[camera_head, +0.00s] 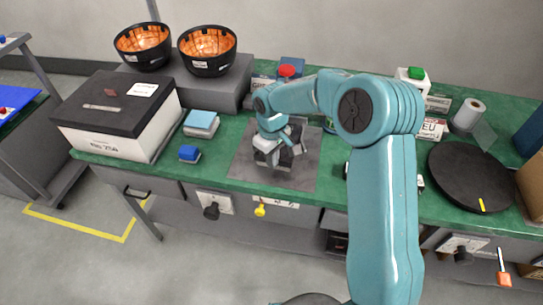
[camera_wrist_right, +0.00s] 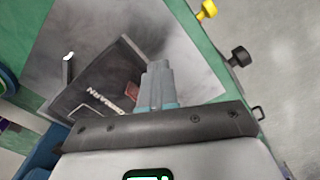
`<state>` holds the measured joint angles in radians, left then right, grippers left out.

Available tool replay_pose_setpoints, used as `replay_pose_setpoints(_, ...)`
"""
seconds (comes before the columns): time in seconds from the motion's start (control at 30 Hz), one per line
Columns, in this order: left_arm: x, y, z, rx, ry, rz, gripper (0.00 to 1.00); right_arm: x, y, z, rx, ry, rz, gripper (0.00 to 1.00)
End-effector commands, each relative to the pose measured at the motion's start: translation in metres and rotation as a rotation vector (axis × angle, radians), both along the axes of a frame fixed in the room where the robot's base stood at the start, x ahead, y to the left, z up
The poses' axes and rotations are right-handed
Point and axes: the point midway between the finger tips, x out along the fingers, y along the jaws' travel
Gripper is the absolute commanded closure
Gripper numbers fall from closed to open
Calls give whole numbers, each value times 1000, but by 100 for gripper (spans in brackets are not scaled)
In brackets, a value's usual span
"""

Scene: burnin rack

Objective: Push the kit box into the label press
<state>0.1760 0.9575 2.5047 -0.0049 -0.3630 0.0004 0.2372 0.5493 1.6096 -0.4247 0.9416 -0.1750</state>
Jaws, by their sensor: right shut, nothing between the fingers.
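My right gripper (camera_head: 275,158) is over the grey mat (camera_head: 245,165) at the middle of the green bench, fingers shut and empty. In the right wrist view its fingertips (camera_wrist_right: 157,78) point at a dark flat box-like thing (camera_wrist_right: 95,82) with white lettering and a reddish patch. I cannot tell if they touch it; the gripper hides part of it. A large white box (camera_head: 115,142) with a black lid stands at the left of the bench. I cannot tell for certain which is the kit box. The label press cannot be identified. My left gripper is not in view.
Two black bowls with orange insides (camera_head: 142,45) (camera_head: 208,52) stand on a grey block (camera_head: 215,88). A black round plate (camera_head: 468,178) and a white roll (camera_head: 468,115) are at the right. Knobs line the bench front.

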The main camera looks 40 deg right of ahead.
Motion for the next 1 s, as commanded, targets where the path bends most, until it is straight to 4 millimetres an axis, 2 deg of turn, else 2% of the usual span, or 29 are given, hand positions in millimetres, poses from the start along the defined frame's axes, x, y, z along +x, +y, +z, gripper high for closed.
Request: replay_pose_setpoints(1.0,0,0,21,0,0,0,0,27,-31,1,0,1,0,100)
